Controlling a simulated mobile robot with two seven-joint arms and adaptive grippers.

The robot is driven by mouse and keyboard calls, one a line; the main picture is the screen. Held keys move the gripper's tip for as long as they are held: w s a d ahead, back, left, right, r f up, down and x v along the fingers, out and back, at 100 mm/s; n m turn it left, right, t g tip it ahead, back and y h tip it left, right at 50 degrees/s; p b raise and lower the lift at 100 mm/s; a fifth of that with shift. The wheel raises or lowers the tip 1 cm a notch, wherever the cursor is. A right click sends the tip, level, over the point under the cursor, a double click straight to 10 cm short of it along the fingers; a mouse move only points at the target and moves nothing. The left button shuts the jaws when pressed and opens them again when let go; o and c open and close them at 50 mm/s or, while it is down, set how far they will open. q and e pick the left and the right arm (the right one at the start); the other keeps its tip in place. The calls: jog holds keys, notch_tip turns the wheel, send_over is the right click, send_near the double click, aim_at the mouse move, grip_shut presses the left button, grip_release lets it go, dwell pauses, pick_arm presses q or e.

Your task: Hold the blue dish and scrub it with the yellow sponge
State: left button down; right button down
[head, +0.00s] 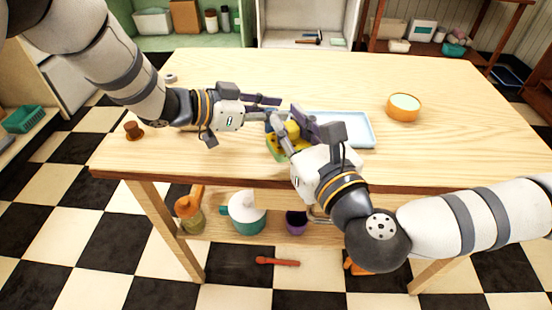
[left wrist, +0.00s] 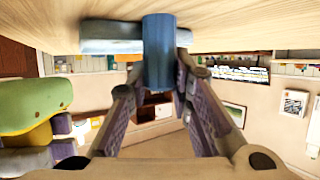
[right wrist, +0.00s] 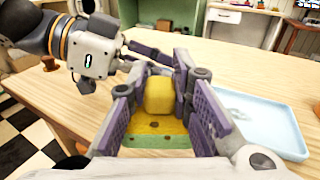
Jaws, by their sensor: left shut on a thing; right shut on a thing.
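The blue dish (head: 352,130) is a pale blue, shallow rectangular tray lying flat on the table; it also shows in the right wrist view (right wrist: 268,122). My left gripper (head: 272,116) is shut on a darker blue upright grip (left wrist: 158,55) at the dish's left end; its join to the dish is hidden. My right gripper (right wrist: 158,90) is shut on the raised yellow block of the sponge (right wrist: 150,128), which has a spotted yellow body and green underside. The sponge is left of the dish, near the table's front edge; whether it touches the dish is unclear.
An orange bowl (head: 404,107) stands right of the dish. A small brown object (head: 133,131) is at the table's left edge. A lower shelf holds a teal-and-white pot (head: 246,212) and a purple cup (head: 296,222). The table's back and right side are mostly clear.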

jog(key=w+d+r+m+t+h, duration=0.2)
jog(key=w+d+r+m+h, duration=0.3)
jog(key=w+d+r+h, duration=0.45)
notch_tip(320, 180, down, 7)
jog(key=w+y, duration=0.1)
jog(key=shift+d+r+y, duration=0.15)
jog(key=shift+d+y, duration=0.1)
jog(key=shift+y, duration=0.1)
jog(key=shift+r, duration=0.1)
jog(key=shift+f, duration=3.2)
jog(key=shift+a+f, duration=0.35)
jog(key=shift+a, duration=0.35)
jog(key=shift+s+a+f, duration=0.1)
jog(key=shift+a, duration=1)
jog(key=shift+d, duration=1.8)
notch_tip(320, 180, up, 8)
